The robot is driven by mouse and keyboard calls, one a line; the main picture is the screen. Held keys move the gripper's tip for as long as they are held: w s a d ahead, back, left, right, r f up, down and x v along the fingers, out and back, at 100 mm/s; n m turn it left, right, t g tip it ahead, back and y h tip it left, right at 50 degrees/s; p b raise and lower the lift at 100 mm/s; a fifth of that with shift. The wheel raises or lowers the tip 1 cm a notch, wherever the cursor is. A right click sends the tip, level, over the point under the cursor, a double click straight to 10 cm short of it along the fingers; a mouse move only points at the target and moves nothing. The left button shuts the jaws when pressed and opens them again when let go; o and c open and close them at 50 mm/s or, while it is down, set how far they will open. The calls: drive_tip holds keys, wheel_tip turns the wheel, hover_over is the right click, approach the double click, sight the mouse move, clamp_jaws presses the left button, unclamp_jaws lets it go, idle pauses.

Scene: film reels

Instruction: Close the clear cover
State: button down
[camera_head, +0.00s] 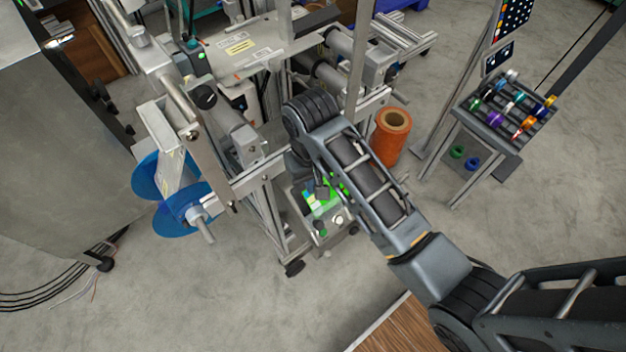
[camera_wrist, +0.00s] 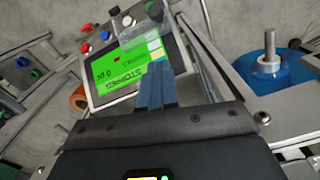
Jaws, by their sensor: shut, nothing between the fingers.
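The control box (camera_head: 335,238) with a lit green screen (camera_head: 318,206) stands low on the machine frame in the head view. In the wrist view the green screen (camera_wrist: 110,72) reads "STOPPED", upside down. A clear cover (camera_wrist: 138,38) shows as a see-through patch at the screen's upper edge, beside the buttons. Its exact angle is hard to tell. My gripper (camera_wrist: 157,68) has its blue fingers together and empty, with the tips in front of the screen's right part, close to the cover. Contact cannot be told. In the head view my arm partly hides the box.
A blue reel (camera_head: 183,212) on a spindle sits left of the box. An orange roll (camera_head: 390,135) stands right of my arm. A rack of colored spools (camera_head: 505,110) is farther right. Metal frame bars stand close around the box. The floor in front is mostly clear.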

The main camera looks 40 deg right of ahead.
hover_over(317, 220)
drive_tip(key=w+d, duration=0.1)
drive_tip(key=w, duration=0.2)
wheel_tip(317, 220, down, 7)
drive_tip(key=shift+r, duration=0.1)
drive_tip(key=shift+s+a+f, duration=0.3)
drive_tip(key=shift+s+f, duration=0.5)
drive_tip(key=shift+s, duration=0.15)
drive_tip(key=shift+s+a+f, duration=0.15)
drive_tip(key=shift+s+f, duration=0.3)
drive_tip(key=shift+f, duration=0.05)
drive_tip(key=s+f+p, duration=0.1)
drive_tip(key=s+f, duration=0.3)
